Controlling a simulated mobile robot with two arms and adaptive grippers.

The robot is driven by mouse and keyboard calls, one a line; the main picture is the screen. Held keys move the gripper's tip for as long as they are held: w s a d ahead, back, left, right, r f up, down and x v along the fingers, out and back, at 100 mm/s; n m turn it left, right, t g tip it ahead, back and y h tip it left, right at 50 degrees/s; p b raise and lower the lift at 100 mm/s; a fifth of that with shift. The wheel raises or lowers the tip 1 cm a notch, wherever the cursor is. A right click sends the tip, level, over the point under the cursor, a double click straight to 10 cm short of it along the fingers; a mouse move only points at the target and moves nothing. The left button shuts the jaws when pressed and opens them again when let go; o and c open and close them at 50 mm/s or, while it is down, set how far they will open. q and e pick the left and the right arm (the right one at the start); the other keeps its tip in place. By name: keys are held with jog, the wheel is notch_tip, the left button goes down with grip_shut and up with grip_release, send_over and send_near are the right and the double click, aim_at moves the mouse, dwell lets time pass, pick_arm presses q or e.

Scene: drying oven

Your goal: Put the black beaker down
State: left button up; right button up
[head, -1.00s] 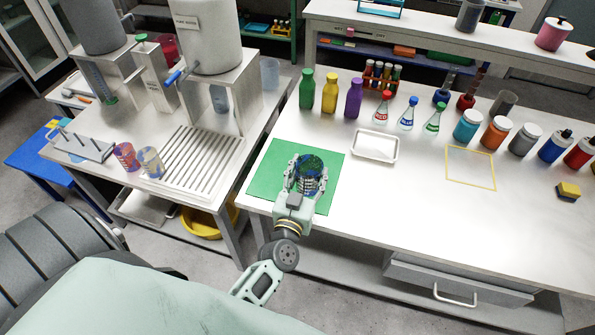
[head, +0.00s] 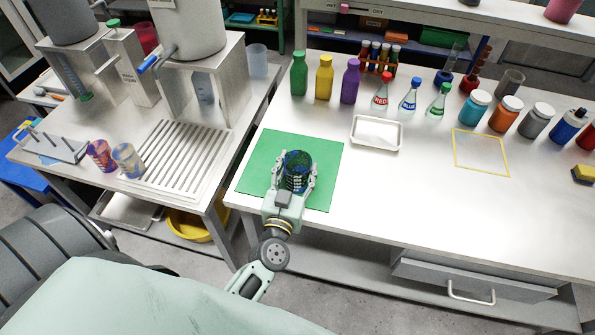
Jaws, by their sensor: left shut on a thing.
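A dark beaker (head: 298,161) with blue and green patches and dark markings stands upright in my left gripper (head: 295,178). The gripper's two fingers are shut around the beaker's sides, one to its left and one to its right. Both are over the green mat (head: 323,150) at the front left of the white bench. The beaker's base is hidden by the gripper, so I cannot tell whether it touches the mat. My right gripper is not in view.
A white tray (head: 377,145) lies right of the mat, and a yellow outlined square (head: 482,171) is further right. Green, yellow and purple bottles and small flasks stand behind. Two patterned beakers (head: 128,161) stand on the left bench. The front middle of the white bench is clear.

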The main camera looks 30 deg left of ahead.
pick_arm(q)
jog(key=shift+s, duration=0.15)
jog(key=o, duration=0.9)
jog(key=shift+f, duration=0.1)
jog(key=shift+o, duration=0.5)
